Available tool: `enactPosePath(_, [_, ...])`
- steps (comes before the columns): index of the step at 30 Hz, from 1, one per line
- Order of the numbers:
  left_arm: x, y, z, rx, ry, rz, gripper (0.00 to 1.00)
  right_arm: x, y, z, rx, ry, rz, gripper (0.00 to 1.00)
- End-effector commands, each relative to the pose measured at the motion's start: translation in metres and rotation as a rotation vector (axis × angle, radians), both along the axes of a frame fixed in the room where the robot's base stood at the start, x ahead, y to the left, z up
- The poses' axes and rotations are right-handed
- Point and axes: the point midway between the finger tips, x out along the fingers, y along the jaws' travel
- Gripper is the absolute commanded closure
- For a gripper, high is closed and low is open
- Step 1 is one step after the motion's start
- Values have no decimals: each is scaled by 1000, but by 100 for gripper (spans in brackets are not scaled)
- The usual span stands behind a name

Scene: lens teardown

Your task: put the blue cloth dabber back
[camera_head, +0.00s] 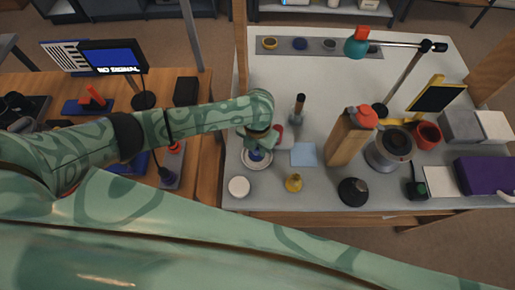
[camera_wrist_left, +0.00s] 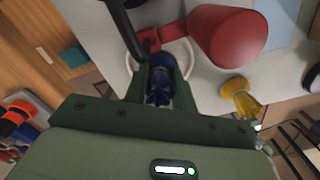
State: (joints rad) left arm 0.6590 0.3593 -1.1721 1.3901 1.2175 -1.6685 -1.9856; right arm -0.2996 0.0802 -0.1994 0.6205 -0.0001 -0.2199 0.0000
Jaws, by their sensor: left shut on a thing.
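My left gripper (camera_head: 259,143) is over a white round dish (camera_head: 268,163) near the table's left edge. It is shut on the blue dabber (camera_head: 256,155), whose blue part shows below the fingers, at the dish. In the left wrist view the dark blue dabber (camera_wrist_left: 160,88) sits between the two fingers of the gripper (camera_wrist_left: 160,72), with the dish's white rim (camera_wrist_left: 187,53) behind it. I cannot tell whether the dabber touches the dish. My right gripper is not in view.
A red rounded object (camera_wrist_left: 228,35) is close beside the gripper. A wooden block (camera_head: 346,140) stands further right. A grey strip (camera_head: 350,46) with round items lies at the back.

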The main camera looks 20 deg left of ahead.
Motion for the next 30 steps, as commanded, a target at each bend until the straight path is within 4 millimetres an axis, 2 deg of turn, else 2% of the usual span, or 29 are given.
enactPosePath(1, [-1,0,-12,1,3,1,95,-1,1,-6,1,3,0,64])
enactPosePath(2, [0,0,-14,1,2,1,95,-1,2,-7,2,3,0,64])
enactPosePath(13, [0,0,-16,1,0,0,95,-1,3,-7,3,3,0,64])
enactPosePath(14, [0,0,-15,1,0,0,66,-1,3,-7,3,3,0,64])
enactPosePath(15, [0,0,-15,1,0,0,55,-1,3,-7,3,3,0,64])
enactPosePath(16, [0,0,-15,1,0,0,52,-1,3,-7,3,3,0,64])
enactPosePath(25, [0,0,-11,1,-1,1,52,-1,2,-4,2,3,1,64])
enactPosePath(30, [1,0,18,-1,-5,-1,52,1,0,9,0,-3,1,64])
